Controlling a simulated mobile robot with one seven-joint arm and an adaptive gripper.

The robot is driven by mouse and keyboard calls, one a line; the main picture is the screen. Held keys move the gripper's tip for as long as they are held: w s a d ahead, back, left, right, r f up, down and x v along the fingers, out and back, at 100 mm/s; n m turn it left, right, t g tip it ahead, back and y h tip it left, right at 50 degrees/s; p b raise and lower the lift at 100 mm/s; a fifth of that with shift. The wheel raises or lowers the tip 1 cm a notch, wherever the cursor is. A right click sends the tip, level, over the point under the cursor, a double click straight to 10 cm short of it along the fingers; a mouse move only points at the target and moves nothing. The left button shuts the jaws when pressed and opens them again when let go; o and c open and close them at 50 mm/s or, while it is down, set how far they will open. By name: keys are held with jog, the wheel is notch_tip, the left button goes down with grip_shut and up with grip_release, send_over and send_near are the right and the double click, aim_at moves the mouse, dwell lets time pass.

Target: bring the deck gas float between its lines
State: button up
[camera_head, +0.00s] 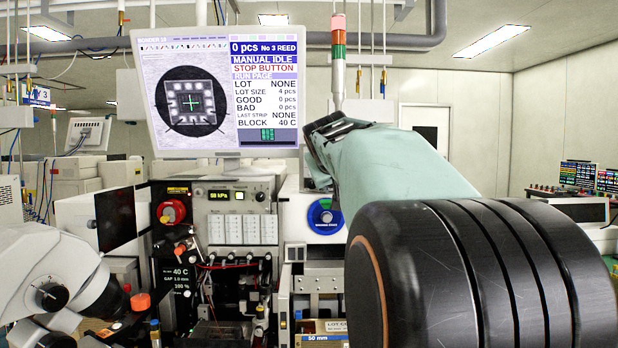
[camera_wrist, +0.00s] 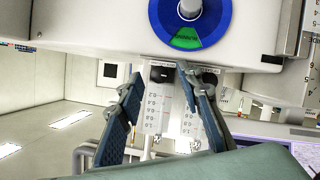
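In the wrist view, which looks upside down, a pale gas flow meter with printed scales (camera_wrist: 157,113) shows between my gripper's blue fingers. Its float and lines are too small to make out. A round blue disc with a green segment (camera_wrist: 190,22) sits at the top of this view, beyond the fingertips; it also shows in the head view (camera_head: 325,216). My gripper (camera_wrist: 162,82) is open, one finger on each side of the meter, with nothing seen between the pads. Whether a finger touches anything cannot be told. In the head view my gripper (camera_head: 328,140) is dark and partly covered.
A large monitor (camera_head: 228,92) stands at the upper left of the head view. Below it is a panel with a 58 kPa display (camera_head: 222,195) and several white meters (camera_head: 246,230). A microscope (camera_head: 50,280) is at left. A signal tower (camera_head: 338,60) rises behind my arm.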

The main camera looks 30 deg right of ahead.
notch_tip(320, 180, up, 10)
dwell(0.6)
